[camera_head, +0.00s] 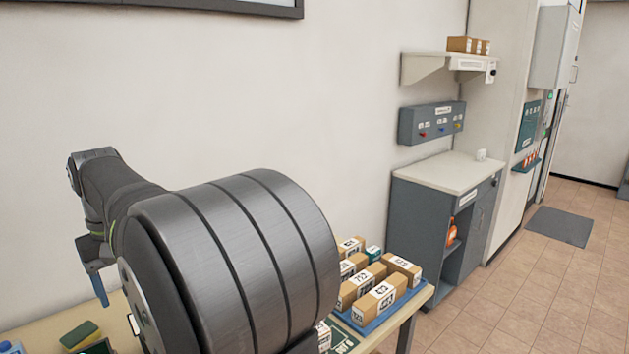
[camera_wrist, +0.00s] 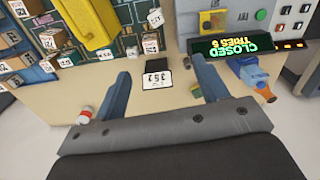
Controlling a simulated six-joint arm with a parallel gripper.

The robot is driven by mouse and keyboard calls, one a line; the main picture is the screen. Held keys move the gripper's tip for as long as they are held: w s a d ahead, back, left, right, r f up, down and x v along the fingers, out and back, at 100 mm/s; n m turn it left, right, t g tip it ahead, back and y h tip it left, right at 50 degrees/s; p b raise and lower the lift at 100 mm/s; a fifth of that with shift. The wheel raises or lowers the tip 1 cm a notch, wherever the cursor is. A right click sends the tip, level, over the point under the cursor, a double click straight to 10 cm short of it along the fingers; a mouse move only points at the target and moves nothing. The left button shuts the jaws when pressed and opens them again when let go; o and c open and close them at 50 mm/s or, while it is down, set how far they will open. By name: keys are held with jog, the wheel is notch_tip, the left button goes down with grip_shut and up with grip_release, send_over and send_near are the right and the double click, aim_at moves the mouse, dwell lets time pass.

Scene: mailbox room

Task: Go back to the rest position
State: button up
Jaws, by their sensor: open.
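My gripper (camera_wrist: 162,95) is open in the wrist view, with its two blue fingers wide apart and nothing between them. It is above a pale table (camera_wrist: 140,98). A black item with a white label reading 352 (camera_wrist: 157,77) shows beyond the fingertips, apart from them. In the head view my arm fills the lower left. One blue finger of my gripper (camera_head: 99,290) shows at the far left there, above the table.
Numbered cardboard boxes (camera_head: 378,298) stand on a blue tray at the table's right end. A green-and-yellow sponge (camera_head: 80,336) lies at the left. The wrist view shows a bottle (camera_wrist: 255,80), a green-lit display (camera_wrist: 232,47) reading CLOSED and a yellow object (camera_wrist: 85,20). A grey cabinet (camera_head: 425,212) stands further right.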

jog(key=s+d+f, duration=0.1)
jog(key=s+d, duration=0.1)
jog(key=d, duration=0.5)
jog(key=shift+s, duration=0.2)
